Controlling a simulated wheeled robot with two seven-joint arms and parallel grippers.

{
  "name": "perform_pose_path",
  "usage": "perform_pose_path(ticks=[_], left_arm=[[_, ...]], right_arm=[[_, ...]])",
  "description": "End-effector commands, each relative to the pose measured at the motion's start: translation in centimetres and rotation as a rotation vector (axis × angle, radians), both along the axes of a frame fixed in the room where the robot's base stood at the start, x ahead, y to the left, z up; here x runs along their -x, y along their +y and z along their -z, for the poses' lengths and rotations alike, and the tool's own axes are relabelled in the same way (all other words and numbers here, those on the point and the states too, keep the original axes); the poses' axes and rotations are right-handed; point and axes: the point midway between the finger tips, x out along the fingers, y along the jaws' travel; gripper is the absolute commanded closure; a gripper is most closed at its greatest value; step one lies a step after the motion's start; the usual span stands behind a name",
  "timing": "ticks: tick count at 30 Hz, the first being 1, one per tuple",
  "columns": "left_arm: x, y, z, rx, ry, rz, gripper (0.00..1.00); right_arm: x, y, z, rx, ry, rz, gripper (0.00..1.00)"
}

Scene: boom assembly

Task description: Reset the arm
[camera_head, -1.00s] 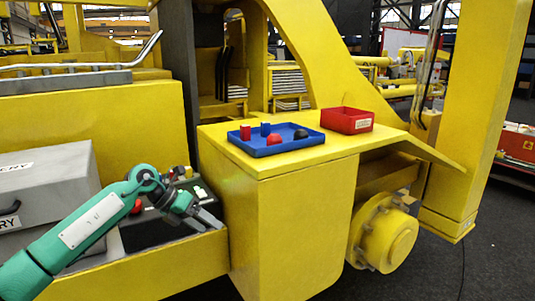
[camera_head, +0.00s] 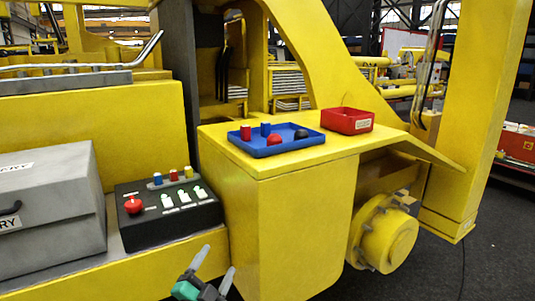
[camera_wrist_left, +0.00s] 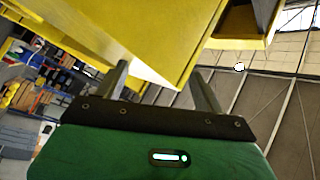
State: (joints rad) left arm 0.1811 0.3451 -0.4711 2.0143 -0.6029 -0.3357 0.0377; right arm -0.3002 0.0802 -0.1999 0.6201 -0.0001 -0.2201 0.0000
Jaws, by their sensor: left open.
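My left gripper (camera_head: 214,268) shows at the bottom of the head view, in front of the yellow machine's lower beam, with its two fingers apart and nothing between them. In the left wrist view the same gripper (camera_wrist_left: 160,80) has its fingers spread, with a yellow machine edge beyond them. The rest of my left arm is out of the head view. My right gripper is not in view.
A black control box (camera_head: 168,212) with a red knob and switches sits beside a grey box (camera_head: 50,205). A blue tray (camera_head: 277,148) with small red, blue and dark parts and a red bin (camera_head: 347,121) stand on the yellow ledge (camera_head: 375,142). Dark floor lies at right.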

Motion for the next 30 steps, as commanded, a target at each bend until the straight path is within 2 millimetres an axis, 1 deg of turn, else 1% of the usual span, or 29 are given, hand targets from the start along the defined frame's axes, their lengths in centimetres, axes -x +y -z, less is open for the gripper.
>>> perform_pose_path(ticks=[1,2,3,5,6,8,9,11,12,14,15,17,18,20,21,27,29,30], left_arm=[[1.1,1.2,2.0,0.059,0.094,-0.054,0.3],[1.7,2.0,3.1,0.09,0.15,-0.088,0.3],[2.6,3.0,4.7,0.13,0.226,-0.13,0.3],[4.3,4.4,7.1,0.185,0.342,-0.192,0.3],[5.5,5.3,8.7,0.22,0.421,-0.232,0.3],[7.7,6.5,11.2,0.269,0.543,-0.29,0.3],[9.4,7.2,12.8,0.297,0.625,-0.326,0.3],[12.1,8.1,15.0,0.337,0.749,-0.378,0.3],[14.0,8.7,16.4,0.36,0.831,-0.412,0.3],[16.8,9.3,18.2,0.389,0.945,-0.454,0.3],[18.6,9.6,19.1,0.404,1.012,-0.478,0.3],[21.0,9.9,20.3,0.422,1.102,-0.508,0.3],[22.5,10.1,20.9,0.431,1.157,-0.526,0.3],[24.6,10.3,21.6,0.442,1.231,-0.549,0.3],[25.9,10.4,22.0,0.448,1.277,-0.562,0.3],[32.0,10.6,23.2,0.467,1.479,-0.615,0.3],[33.7,10.6,23.3,0.472,1.535,-0.627,0.3],[34.2,10.6,23.8,0.472,1.559,-0.633,0.3]], right_arm=[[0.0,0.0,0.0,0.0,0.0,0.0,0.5],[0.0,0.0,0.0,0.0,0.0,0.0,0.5],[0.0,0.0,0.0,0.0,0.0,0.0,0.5],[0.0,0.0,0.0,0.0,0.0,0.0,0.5],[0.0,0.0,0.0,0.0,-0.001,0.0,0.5],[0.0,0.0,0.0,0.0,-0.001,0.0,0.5],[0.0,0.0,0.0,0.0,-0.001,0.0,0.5],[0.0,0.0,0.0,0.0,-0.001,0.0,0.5],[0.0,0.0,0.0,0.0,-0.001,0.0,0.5],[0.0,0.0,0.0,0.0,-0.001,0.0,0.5],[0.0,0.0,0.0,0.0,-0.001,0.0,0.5],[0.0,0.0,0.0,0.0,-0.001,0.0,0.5],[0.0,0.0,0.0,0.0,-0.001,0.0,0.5],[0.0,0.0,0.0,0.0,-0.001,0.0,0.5],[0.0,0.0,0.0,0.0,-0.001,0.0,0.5],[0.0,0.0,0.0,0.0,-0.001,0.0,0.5],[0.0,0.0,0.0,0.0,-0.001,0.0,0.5],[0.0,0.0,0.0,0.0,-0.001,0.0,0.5]])
